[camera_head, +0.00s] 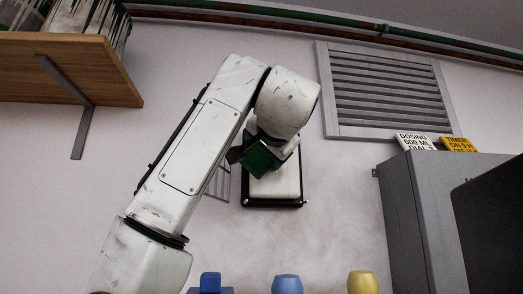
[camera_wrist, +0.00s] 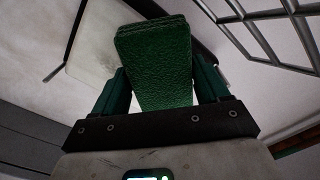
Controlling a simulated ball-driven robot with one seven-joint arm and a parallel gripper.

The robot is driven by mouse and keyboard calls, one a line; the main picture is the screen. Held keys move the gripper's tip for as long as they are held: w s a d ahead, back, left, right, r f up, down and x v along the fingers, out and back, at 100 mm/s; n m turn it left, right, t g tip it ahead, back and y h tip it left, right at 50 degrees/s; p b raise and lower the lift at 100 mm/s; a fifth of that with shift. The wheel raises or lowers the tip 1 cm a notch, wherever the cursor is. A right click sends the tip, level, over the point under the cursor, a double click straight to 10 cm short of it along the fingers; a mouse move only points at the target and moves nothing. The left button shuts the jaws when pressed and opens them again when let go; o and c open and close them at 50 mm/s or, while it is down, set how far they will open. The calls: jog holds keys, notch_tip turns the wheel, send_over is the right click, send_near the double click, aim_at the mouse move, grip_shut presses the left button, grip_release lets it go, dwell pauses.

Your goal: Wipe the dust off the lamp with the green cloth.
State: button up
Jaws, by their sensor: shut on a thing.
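The green cloth (camera_wrist: 155,58) is a thick folded pad with a rough surface. My gripper (camera_wrist: 160,80) is shut on it, with one dark green finger on each side. In the head view the cloth (camera_head: 262,160) shows as a dark green patch at the end of my arm. A pale panel in a black frame (camera_head: 274,184) on the wall appears to be the lamp. The cloth overlaps its left side in that view, and my arm hides its top. In the wrist view the panel (camera_wrist: 92,50) lies behind and left of the cloth. I cannot tell whether they touch.
A barred grille (camera_wrist: 270,30) is right of the cloth in the wrist view. A louvred vent (camera_head: 385,92) and grey cabinet (camera_head: 412,215) are at right, a wooden shelf (camera_head: 65,70) at upper left. Blue and yellow objects (camera_head: 287,284) line the bottom edge.

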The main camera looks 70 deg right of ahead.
aim_at(292, 156)
jog(key=shift+s+d, duration=0.6)
jog(key=shift+s, duration=0.4)
jog(key=shift+s+d, duration=0.55)
jog(key=shift+s, duration=0.4)
jog(key=shift+s+d, duration=0.6)
jog(key=shift+s, duration=0.4)
jog(key=shift+w+a+p, duration=0.15)
jog(key=shift+w+a, duration=0.5)
jog(key=shift+w, duration=0.5)
jog(key=shift+w+a+p, duration=0.1)
jog(key=shift+w+a, duration=0.5)
jog(key=shift+w, duration=0.55)
jog(key=shift+w+a+p, duration=0.15)
jog(key=shift+w+a, duration=0.5)
jog(key=shift+w, duration=0.5)
jog(key=shift+b+v, duration=0.6)
jog(key=shift+v, duration=2.5)
jog(key=shift+s, duration=0.15)
jog(key=v, duration=0.2)
jog(key=shift+s+a, duration=0.2)
jog(key=shift+a, duration=0.15)
